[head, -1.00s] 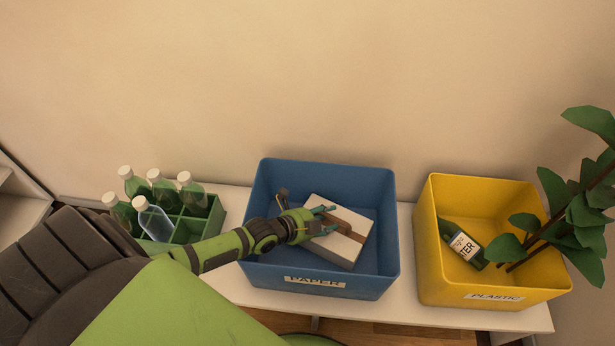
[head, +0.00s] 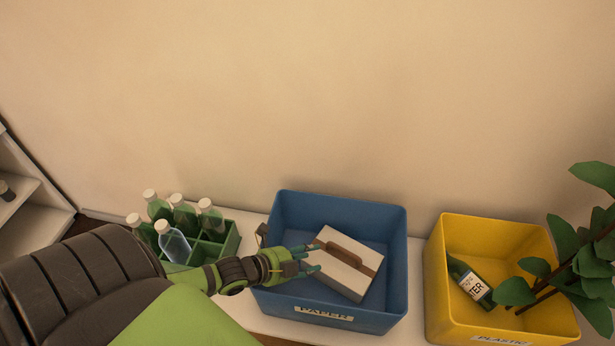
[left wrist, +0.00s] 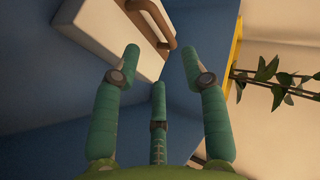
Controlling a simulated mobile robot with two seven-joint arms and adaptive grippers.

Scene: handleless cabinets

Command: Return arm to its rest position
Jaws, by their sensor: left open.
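My left gripper (head: 308,260) is open and empty over the left part of the blue paper bin (head: 398,270). Its three teal fingers are spread in the left wrist view (left wrist: 157,80), with nothing between them. A white box with a brown handle-like band (head: 340,277) lies tilted inside the blue bin, just right of the fingertips. The box also shows at the top of the left wrist view (left wrist: 95,30), apart from the fingers. My right gripper is not in view.
A green crate (head: 232,240) with several bottles stands left of the blue bin, close to my left forearm. A yellow plastic bin (head: 436,290) at the right holds a dark green bottle (head: 470,284). A leafy plant (head: 585,245) overhangs it. White shelves (head: 35,215) stand at far left.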

